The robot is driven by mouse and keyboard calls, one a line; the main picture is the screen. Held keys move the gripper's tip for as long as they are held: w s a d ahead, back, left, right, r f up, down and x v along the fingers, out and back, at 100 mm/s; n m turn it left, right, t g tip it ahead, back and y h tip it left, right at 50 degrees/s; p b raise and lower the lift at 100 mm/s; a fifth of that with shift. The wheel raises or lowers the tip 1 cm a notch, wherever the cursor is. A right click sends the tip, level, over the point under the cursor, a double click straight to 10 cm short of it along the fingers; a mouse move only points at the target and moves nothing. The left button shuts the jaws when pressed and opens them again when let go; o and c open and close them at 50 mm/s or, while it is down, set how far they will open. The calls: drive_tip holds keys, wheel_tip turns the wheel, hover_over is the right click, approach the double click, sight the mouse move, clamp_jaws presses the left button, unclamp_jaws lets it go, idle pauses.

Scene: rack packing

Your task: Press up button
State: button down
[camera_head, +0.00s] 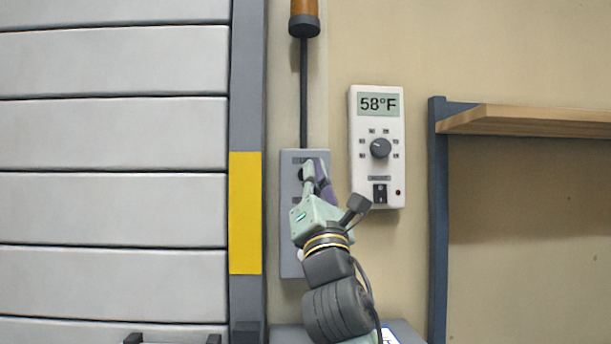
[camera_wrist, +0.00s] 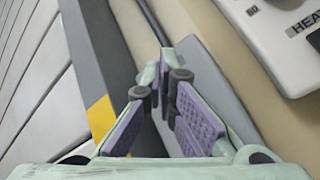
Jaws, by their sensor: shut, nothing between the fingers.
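A grey control box (camera_head: 288,240) is mounted on the wall beside the door frame, with a dark conduit running up from it. Its grey face also shows behind the fingers in the wrist view (camera_wrist: 215,85). A dark round button (camera_head: 300,175) shows in part near the top of the box, beside my fingertips. My gripper (camera_head: 309,168) is shut and empty, with its tips in front of the upper part of the box. In the wrist view, my purple-padded fingers (camera_wrist: 164,82) point at the box. I cannot tell whether they touch it. My gripper and arm hide the box's middle and right side.
A white thermostat (camera_head: 397,140) reading 58°F hangs close to the right of the box. A slatted grey door (camera_head: 110,130) with a yellow-marked frame (camera_head: 245,212) is on the left. A wooden shelf (camera_head: 540,122) on a blue post stands at right.

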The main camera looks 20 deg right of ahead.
drive_tip(key=shift+w, duration=0.15)
drive_tip(key=shift+w+d, duration=0.1)
drive_tip(key=shift+w, duration=0.15)
